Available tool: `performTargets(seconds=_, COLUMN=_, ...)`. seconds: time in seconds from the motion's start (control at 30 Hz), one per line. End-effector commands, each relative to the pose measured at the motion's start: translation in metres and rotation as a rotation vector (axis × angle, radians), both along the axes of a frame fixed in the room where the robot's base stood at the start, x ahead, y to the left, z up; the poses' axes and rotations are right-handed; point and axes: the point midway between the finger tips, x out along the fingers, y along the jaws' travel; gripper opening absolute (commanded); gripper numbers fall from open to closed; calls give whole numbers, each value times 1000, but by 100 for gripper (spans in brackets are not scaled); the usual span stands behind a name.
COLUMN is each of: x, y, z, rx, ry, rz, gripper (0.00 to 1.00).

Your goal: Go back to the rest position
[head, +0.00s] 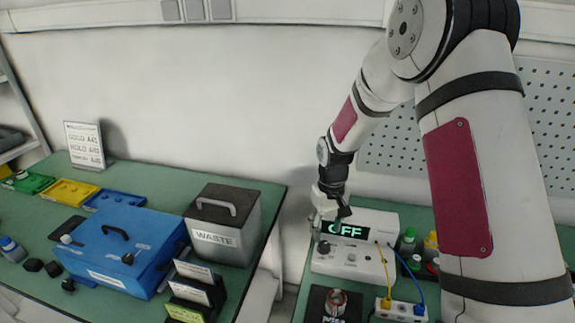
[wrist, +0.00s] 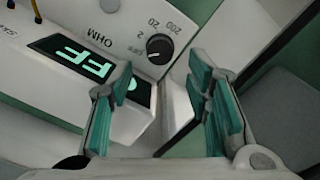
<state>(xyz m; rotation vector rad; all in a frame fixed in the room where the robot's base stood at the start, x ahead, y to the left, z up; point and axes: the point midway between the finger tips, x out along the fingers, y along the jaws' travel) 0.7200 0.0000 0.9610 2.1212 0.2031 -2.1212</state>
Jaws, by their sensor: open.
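My gripper (head: 338,212) is at the end of my arm, just above the white test meter (head: 345,262) in the head view. In the wrist view the two teal-padded fingers of my gripper (wrist: 165,105) stand apart with nothing between them. The meter's display (head: 346,231) reads OFF and is partly hidden by the gripper in the head view. The meter's display (wrist: 85,65) and its OHM dial (wrist: 159,47) also show in the wrist view, close beyond the fingers.
A stator (head: 336,303) stands on a dark pad in front of the meter. A terminal block (head: 401,309) with yellow and blue leads is beside it. Bottles (head: 408,240) stand right of the meter. A waste bin (head: 224,225) and blue box (head: 120,245) are on the left table, across a gap.

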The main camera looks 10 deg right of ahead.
Motion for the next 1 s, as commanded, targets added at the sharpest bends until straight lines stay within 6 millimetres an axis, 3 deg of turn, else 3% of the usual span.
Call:
performTargets(seconds=0.17, x=-3, y=-1, z=24, rx=-7, ry=-24, rz=-5, gripper=45)
performTargets(seconds=0.47, x=-34, y=-4, z=116, rx=-28, ry=-111, rz=-37, gripper=45)
performTargets(seconds=0.7, x=-73, y=-5, z=179, rx=-36, ry=-184, rz=-67, gripper=45)
performTargets(seconds=1.0, x=-132, y=-5, z=239, rx=-31, ry=-275, rz=-106, gripper=45)
